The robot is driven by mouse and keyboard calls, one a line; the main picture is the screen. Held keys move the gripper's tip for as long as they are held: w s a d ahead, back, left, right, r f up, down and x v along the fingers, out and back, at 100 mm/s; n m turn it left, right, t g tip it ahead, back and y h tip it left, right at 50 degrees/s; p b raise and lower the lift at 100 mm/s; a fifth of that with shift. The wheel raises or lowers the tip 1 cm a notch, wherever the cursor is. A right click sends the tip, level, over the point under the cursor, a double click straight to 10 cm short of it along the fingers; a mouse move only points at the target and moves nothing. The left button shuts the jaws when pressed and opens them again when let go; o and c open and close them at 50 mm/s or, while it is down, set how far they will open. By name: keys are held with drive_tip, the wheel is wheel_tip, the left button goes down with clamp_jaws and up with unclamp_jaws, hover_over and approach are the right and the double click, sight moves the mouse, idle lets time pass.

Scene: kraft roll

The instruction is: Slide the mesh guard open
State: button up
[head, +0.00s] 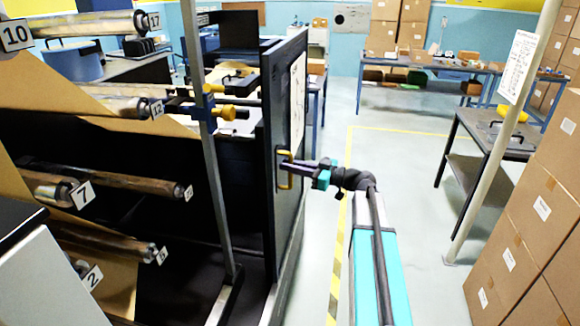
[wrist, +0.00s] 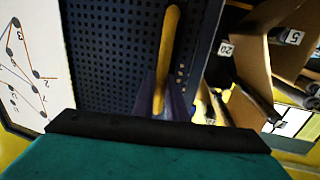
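The mesh guard (head: 291,218) is a tall dark panel seen nearly edge-on in the head view, standing at the right end of the roll rack. The wrist view shows its perforated dark blue face (wrist: 110,50) close up. A yellow upright handle (head: 284,178) sits on the guard; it also shows in the wrist view (wrist: 168,45). My gripper (head: 287,163) reaches the handle from the right. In the wrist view its purple fingers (wrist: 161,98) lie close on both sides of the handle and look shut on it. The fingertip contact is partly hidden.
The rack holds several numbered rolls (head: 110,185) left of a grey post (head: 205,150). A diagram sheet (head: 297,100) is on the guard. Stacked cartons (head: 530,220) and a pale pole (head: 500,130) stand at right. The floor between guard and side table (head: 490,130) is clear.

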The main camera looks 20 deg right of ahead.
sight(285, 149)
drive_tip(key=shift+w+d, duration=0.1)
clamp_jaws()
drive_tip(key=shift+w+d+f+b, duration=0.1)
drive_tip(key=shift+w+d+b, duration=0.3)
drive_tip(key=shift+w+b, duration=0.25)
drive_tip(key=shift+w+d+f+b, duration=0.1)
drive_tip(key=shift+w+d+b, duration=0.3)
drive_tip(key=shift+w+b, duration=0.15)
drive_tip(key=shift+w+d+r+b, duration=0.1)
drive_tip(key=shift+w+d+b, duration=0.5)
drive_tip(key=shift+w+b, duration=0.25)
drive_tip(key=shift+w+d+r+b, duration=0.1)
drive_tip(key=shift+w+d+b, duration=0.6)
drive_tip(key=shift+w, duration=0.25)
drive_tip(key=shift+w+d+b, duration=0.55)
drive_tip(key=shift+w+b, duration=0.2)
drive_tip(key=shift+w, duration=0.15)
drive_tip(key=o, duration=0.8)
unclamp_jaws()
drive_tip(key=shift+s, duration=0.15)
drive_tip(key=b+v, duration=0.2)
drive_tip(key=v, duration=1.1)
drive_tip(key=shift+s+d+b, duration=0.2)
drive_tip(key=shift+b, duration=0.15)
